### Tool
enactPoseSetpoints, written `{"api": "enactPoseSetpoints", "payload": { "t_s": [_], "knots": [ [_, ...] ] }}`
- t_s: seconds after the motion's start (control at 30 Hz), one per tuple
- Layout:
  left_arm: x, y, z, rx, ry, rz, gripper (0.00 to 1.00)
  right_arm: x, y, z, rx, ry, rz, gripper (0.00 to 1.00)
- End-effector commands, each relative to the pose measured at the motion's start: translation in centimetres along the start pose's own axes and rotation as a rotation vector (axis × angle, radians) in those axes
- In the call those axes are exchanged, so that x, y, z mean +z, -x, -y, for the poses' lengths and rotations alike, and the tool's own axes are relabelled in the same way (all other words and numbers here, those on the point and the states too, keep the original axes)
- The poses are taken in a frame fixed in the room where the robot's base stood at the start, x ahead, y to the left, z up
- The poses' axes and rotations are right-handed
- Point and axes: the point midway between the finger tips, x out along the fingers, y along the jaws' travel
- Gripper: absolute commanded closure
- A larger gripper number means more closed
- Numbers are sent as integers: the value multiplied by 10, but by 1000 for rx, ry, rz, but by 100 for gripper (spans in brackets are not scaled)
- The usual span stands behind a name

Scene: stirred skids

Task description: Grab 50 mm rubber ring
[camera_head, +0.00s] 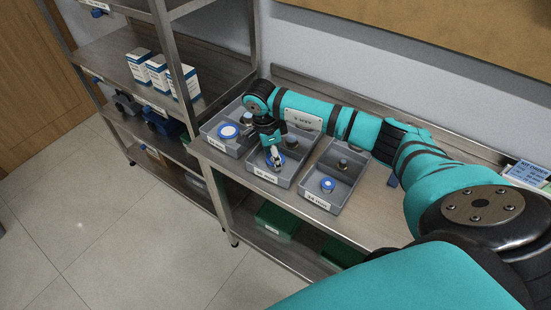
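Three grey bins stand side by side on the steel bench: a left bin (210,133), a middle bin (249,160) and a right bin (340,203). A large blue-and-white round piece (228,131) lies in the left bin. A smaller blue round piece (327,185) lies in the right bin. My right gripper (274,162) points down over the middle bin, close to a blue piece there that it partly hides. I cannot tell which piece is the 50 mm ring, or whether the fingers touch anything. My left gripper is out of view.
Metal fittings (342,165) sit at the back of the bins. A steel shelf rack (110,50) with white-and-blue boxes (157,72) stands at the left. Green crates (278,222) are under the bench. The tiled floor (120,230) in front is clear.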

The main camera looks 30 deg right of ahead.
Motion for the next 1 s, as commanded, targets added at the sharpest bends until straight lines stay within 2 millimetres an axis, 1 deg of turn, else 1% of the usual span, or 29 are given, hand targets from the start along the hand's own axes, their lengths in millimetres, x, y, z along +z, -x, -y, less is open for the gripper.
{"api": "enactPoseSetpoints", "payload": {
  "t_s": [0.03, 0.07, 0.37, 0.53, 0.57, 0.67, 0.77, 0.8, 0.87, 1.0],
  "knots": [
    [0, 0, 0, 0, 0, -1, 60, 0, 0, 0, 0, 0, 0, 61],
    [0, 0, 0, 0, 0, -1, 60, 0, 0, 0, 0, 0, 0, 63],
    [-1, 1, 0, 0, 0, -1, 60, 0, 1, 0, 0, 0, 0, 63],
    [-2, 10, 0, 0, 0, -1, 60, -1, 8, 0, 1, 0, -1, 63],
    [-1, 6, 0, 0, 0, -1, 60, -2, 8, 1, -2, 0, -1, 63],
    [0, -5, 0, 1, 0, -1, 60, -3, 19, 2, -6, 0, 0, 63],
    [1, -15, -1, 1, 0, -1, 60, -6, 38, 2, -8, 0, 1, 63],
    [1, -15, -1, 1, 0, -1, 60, -6, 38, -8, -1, 3, -2, 63],
    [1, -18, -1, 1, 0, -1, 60, -6, 38, -21, -1, 4, -1, 63],
    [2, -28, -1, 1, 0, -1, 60, -5, 41, -53, -2, 5, -1, 63]
  ]
}}
